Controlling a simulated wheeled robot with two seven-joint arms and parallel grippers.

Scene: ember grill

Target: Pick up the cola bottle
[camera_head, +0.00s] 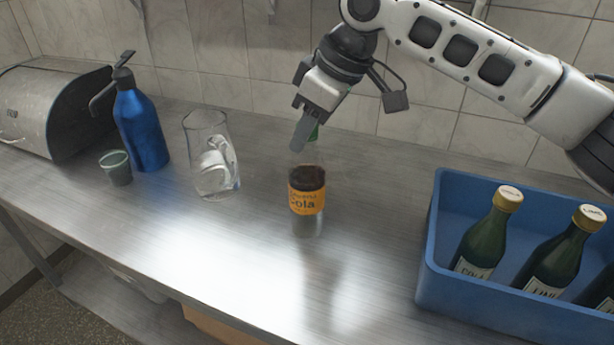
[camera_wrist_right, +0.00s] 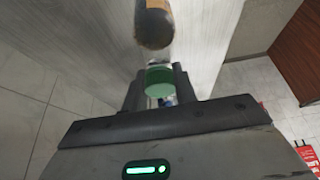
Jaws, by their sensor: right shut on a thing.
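The cola bottle (camera_head: 307,192) stands upright near the middle of the steel counter in the head view, with an orange label, dark contents and a green cap. My right gripper (camera_head: 303,135) reaches down from above and is shut on the bottle's top. In the right wrist view, the green cap (camera_wrist_right: 159,80) sits between the two fingers of the right gripper (camera_wrist_right: 158,92), with the bottle's body (camera_wrist_right: 155,25) beyond it. The fingers hide part of the neck. Whether the base touches the counter is hard to tell. My left gripper is not in view.
A blue crate (camera_head: 432,240) with several green bottles stands at the right. To the left are a glass pitcher (camera_head: 208,130), a blue bottle (camera_head: 141,130), a small cup (camera_head: 116,168) and a metal bin (camera_head: 35,110). The counter's front middle is clear.

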